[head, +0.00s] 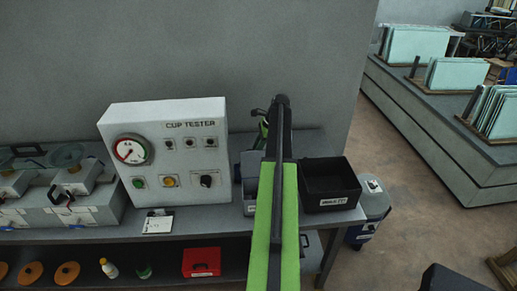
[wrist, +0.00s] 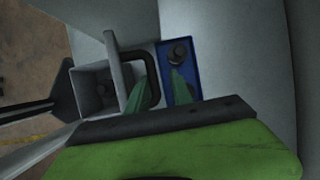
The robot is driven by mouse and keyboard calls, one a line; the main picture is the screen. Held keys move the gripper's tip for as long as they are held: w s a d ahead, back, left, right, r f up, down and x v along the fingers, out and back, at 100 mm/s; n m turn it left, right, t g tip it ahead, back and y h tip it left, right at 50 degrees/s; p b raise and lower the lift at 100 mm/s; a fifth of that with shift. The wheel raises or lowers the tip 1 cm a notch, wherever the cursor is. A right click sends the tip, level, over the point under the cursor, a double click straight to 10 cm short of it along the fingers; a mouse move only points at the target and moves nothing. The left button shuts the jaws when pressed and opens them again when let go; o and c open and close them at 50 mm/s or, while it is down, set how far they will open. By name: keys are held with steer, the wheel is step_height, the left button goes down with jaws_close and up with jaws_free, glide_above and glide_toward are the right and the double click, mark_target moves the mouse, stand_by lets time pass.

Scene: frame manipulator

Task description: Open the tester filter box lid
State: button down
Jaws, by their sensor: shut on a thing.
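In the wrist view, my gripper (wrist: 160,88) has its two green fingers on either side of a black loop handle (wrist: 154,68), and it is shut on the handle's bar. The handle is beside an open-fronted grey box part (wrist: 91,84), which I take to be the tester filter box; its lid cannot be told apart clearly. A blue plate with a dark bolt (wrist: 179,52) lies just right of the handle. In the head view, my arm covers most of this spot, and only a green bit of my gripper (head: 263,132) shows at the back of the bench.
The white cup tester panel (head: 165,150) stands on the bench left of my arm. A grey bin (head: 248,170) and a black bin (head: 329,184) flank my arm. A grey container (head: 372,205) stands off the bench's right end. Open floor lies further right.

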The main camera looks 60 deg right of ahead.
steer(key=shift+w+d, duration=0.35)
steer(key=shift+d, duration=0.1)
steer(key=c, duration=1.5)
jaws_free()
steer(key=shift+o, duration=0.2)
steer(key=shift+w+d+f, duration=0.15)
steer(key=shift+d+f, duration=0.05)
steer(key=shift+a, duration=0.1)
steer(key=p+v, duration=1.6)
steer(key=v, duration=0.1)
steer(key=shift+s+a+r, duration=0.2)
steer(key=shift+s+r, duration=0.05)
